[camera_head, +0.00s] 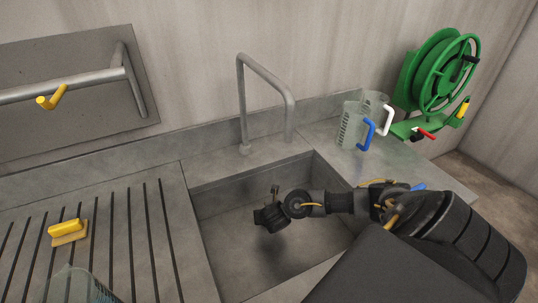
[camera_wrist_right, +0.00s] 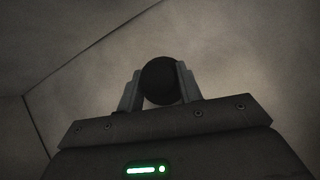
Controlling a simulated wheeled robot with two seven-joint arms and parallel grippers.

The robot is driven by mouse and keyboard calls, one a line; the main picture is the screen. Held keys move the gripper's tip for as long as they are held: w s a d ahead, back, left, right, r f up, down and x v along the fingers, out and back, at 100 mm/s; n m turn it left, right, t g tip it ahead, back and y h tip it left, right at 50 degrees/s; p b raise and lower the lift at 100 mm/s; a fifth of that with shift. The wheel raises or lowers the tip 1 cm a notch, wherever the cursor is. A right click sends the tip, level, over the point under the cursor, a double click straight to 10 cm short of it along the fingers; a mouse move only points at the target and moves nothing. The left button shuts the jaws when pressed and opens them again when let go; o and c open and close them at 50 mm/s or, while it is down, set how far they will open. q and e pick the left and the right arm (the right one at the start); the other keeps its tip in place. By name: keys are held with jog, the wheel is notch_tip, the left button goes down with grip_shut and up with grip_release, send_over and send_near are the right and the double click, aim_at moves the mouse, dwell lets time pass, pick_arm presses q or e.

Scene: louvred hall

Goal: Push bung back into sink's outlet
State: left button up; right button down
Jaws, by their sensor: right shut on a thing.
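The sink (camera_head: 215,208) is a grey rectangular basin set into the counter. My right gripper (camera_head: 266,222) is inside the basin opening, over its floor, with the arm coming in from the right. In the right wrist view my right gripper (camera_wrist_right: 161,88) is shut on a round black bung (camera_wrist_right: 159,78), held between its two fingers. In the head view I cannot make out the bung. I see no outlet in either view; my gripper and arm cover part of the basin. My left gripper is not in view.
A tall tap (camera_head: 240,105) rises behind the basin. Clear jugs (camera_head: 349,128) stand at the back right, beside a green hose reel (camera_head: 438,75). A yellow brush (camera_head: 66,229) lies on the grooved drainer (camera_head: 110,250) at left. A rail (camera_head: 85,87) with a yellow hook is on the wall.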

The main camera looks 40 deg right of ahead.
jog(key=c, duration=0.9)
grip_release()
jog(key=shift+o, duration=0.2)
notch_tip(320, 180, up, 7)
jog(key=s+a+p, duration=0.1)
jog(key=s+p, duration=0.1)
jog(key=p, duration=0.4)
jog(key=shift+a+f+p, duration=0.15)
jog(key=shift+a+p, duration=0.05)
jog(key=shift+p, duration=0.1)
jog(key=p+v, duration=0.6)
jog(key=v, duration=0.4)
jog(key=shift+s+r, duration=0.2)
jog(key=shift+r, duration=0.15)
